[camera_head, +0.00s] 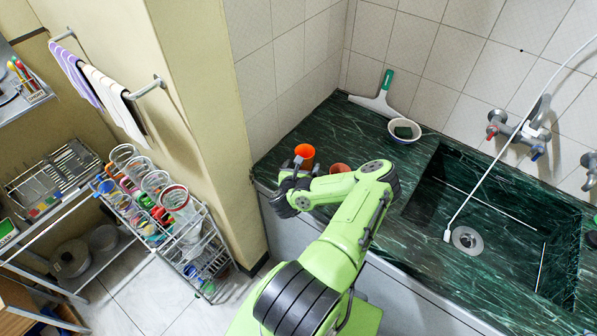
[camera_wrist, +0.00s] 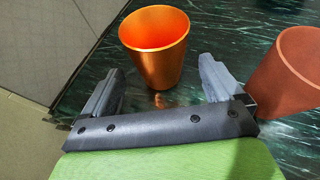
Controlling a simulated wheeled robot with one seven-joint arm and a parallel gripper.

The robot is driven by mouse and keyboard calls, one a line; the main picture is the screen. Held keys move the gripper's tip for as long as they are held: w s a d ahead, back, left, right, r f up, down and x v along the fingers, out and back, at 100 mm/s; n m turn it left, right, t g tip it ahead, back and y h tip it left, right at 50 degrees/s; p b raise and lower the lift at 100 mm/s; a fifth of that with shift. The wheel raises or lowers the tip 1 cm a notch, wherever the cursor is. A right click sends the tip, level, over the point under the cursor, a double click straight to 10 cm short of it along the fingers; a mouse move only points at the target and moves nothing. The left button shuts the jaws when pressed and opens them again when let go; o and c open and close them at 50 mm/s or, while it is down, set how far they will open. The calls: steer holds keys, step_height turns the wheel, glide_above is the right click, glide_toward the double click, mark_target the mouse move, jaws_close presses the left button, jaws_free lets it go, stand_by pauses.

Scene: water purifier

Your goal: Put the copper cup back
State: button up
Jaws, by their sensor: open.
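The copper cup (camera_head: 305,153) is shiny orange and stands upright on the dark green counter, near its left end. In the wrist view the copper cup (camera_wrist: 155,48) stands just ahead of the gap between my fingers, its lower part near the fingertips. My gripper (camera_wrist: 161,68) is open, one finger on each side, with nothing held. In the head view my gripper (camera_head: 291,187) is low at the counter's left edge, close to the cup, its fingers partly hidden. A matte terracotta cup (camera_wrist: 289,75) stands to the right, close to my right finger.
The terracotta cup (camera_head: 340,169) shows behind my arm. A squeegee (camera_head: 377,98) and a white bowl (camera_head: 404,131) lie at the back. The sink (camera_head: 500,215) with a white hose is on the right. A wire rack (camera_head: 190,245) with several cups stands left, past the wall pillar (camera_head: 208,130).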

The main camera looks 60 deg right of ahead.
steer(key=v, duration=0.7)
steer(key=shift+s+a, duration=0.1)
steer(key=shift+a, duration=0.1)
